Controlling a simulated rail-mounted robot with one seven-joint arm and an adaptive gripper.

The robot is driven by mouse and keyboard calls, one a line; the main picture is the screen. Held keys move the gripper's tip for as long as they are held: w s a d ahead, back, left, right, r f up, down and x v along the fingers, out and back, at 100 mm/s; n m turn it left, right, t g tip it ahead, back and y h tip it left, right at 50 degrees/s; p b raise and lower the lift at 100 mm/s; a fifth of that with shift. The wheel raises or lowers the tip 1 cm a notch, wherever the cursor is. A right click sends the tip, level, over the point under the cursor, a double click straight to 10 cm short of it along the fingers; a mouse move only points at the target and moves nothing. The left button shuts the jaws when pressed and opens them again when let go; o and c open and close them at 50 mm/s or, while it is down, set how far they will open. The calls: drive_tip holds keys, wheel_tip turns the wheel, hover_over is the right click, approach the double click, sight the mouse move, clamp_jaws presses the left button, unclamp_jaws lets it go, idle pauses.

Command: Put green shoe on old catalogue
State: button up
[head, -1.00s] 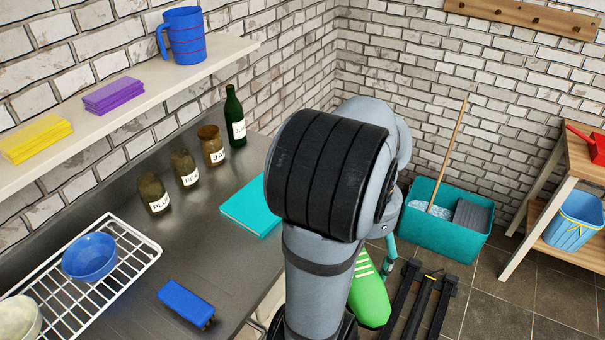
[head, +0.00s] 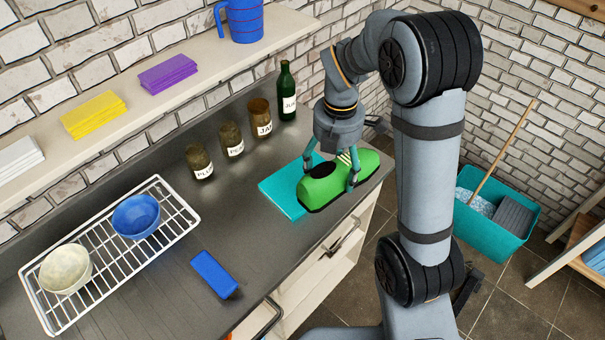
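The green shoe (head: 323,187), with a black sole edge and pale stripes, is at the right end of the dark counter. My gripper (head: 331,172) points down, with one finger on each side of the shoe, and is shut on it. The turquoise flat catalogue (head: 281,192) lies on the counter under and to the left of the shoe. The shoe overlaps the catalogue's right part in the picture and hides it. I cannot tell whether the shoe touches the catalogue or is held just above it.
Several labelled jars (head: 231,139) and a dark green bottle (head: 287,90) stand behind the catalogue. A white wire rack (head: 100,237) with bowls is at left, a blue brush-like block (head: 214,274) in front. The shelf (head: 140,78) runs above.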

drive_tip(key=shift+a+r+n, duration=0.15)
drive_tip(key=shift+a+n, duration=0.25)
drive_tip(key=shift+a, duration=0.45)
drive_tip(key=p, duration=0.4)
hover_over(294, 181)
drive_tip(key=f, duration=0.6)
drive_tip(key=shift+s+d+f, duration=0.15)
drive_tip(key=shift+d+f, duration=0.05)
drive_tip(key=shift+f, duration=0.1)
drive_tip(key=shift+a+f+p, duration=0.15)
drive_tip(key=shift+f+p, duration=0.2)
drive_tip(key=shift+f, duration=0.05)
drive_tip(key=shift+f+p, duration=0.6)
drive_tip(key=shift+f, duration=1.25)
drive_tip(key=o, duration=1.5)
drive_tip(key=shift+c, duration=0.2)
